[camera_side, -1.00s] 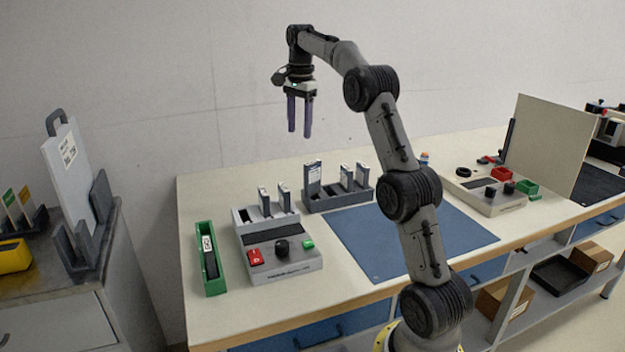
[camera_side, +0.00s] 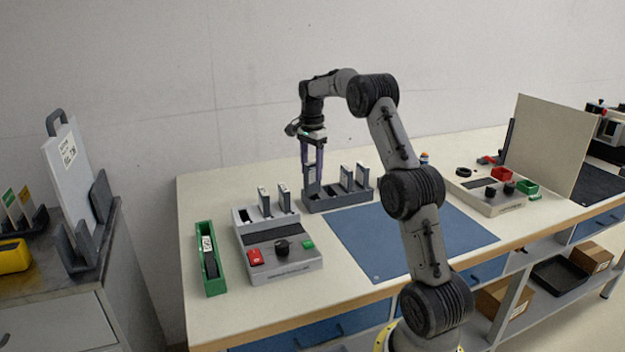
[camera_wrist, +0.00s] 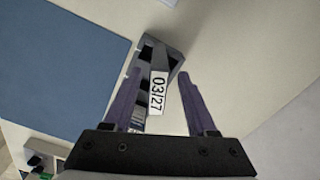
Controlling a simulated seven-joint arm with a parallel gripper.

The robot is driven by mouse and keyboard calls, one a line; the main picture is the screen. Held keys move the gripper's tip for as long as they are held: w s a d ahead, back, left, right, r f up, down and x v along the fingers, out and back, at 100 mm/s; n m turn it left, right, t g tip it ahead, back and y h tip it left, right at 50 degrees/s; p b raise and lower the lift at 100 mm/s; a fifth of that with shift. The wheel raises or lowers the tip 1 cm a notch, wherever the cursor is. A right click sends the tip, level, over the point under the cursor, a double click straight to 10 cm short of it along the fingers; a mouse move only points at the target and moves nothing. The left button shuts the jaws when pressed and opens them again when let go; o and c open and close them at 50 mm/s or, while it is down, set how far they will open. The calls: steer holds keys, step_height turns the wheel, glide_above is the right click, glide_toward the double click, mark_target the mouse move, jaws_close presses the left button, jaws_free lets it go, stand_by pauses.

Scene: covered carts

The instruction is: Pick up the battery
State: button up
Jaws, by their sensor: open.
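A grey battery (camera_wrist: 158,92) with a white label reading 03/27 stands upright in the left part of a dark grey rack (camera_side: 345,200) on the bench. My gripper (camera_side: 313,177) points down over that end of the rack. In the wrist view my open gripper (camera_wrist: 158,77) has a purple finger on each side of the battery, with gaps visible on both sides. The side view does not show clearly how far down the fingers reach, as they cover most of this battery. Two more batteries (camera_side: 347,177) stand at the rack's right end.
A grey charger (camera_side: 285,268) with two upright batteries, a knob and red and green buttons stands left of the rack. A green tray (camera_side: 203,280) holds a dark battery. A blue mat (camera_side: 410,240) lies clear in front of the rack. A beige panel (camera_side: 545,145) stands upright at right.

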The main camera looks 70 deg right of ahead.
mark_target(313, 194)
steer(key=shift+s+f, duration=0.15)
steer(key=shift+f, duration=1.8)
jaws_close()
